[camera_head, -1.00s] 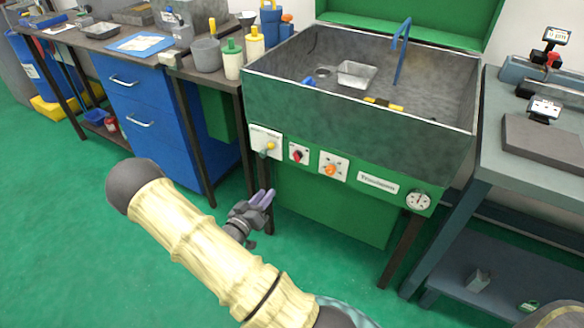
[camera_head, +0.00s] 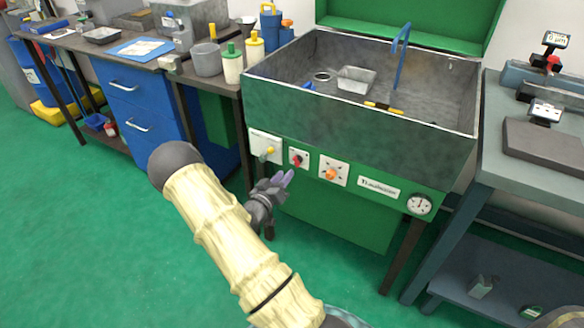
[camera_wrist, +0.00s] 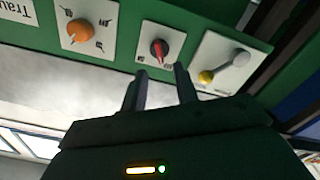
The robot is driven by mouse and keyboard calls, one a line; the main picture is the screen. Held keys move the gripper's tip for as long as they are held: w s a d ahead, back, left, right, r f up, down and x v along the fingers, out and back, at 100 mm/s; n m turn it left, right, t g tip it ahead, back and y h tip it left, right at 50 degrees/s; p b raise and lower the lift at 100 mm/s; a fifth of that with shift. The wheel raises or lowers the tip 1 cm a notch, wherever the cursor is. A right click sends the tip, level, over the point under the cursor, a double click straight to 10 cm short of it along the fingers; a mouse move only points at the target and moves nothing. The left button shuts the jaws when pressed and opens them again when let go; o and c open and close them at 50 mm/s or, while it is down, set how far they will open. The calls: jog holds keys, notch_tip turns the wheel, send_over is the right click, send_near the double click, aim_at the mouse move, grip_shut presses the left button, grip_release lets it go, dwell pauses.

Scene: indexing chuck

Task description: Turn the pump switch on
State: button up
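The green front panel of the wash tank carries a red rotary switch (camera_head: 297,161) on a small white plate. Left of it is a white box with a yellow-tipped lever (camera_head: 268,152), right of it an orange knob (camera_head: 330,174). I cannot read which is labelled as the pump switch. The wrist view shows the red switch (camera_wrist: 159,48), orange knob (camera_wrist: 79,31) and lever (camera_wrist: 207,77). My gripper (camera_head: 284,179) is just below the red switch. In the wrist view its two fingers (camera_wrist: 160,84) are apart and empty, pointing toward the red switch; contact is not visible.
The grey tank (camera_head: 350,115) with a metal tray (camera_head: 357,79) sits above the panel. A round gauge (camera_head: 420,204) is at the panel's right. A drawer bench (camera_head: 138,122) stands left, a grey table (camera_head: 530,165) right. Green floor (camera_head: 90,240) is free at left.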

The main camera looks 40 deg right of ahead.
aim_at(297, 161)
jog(key=x, duration=0.6)
grip_shut()
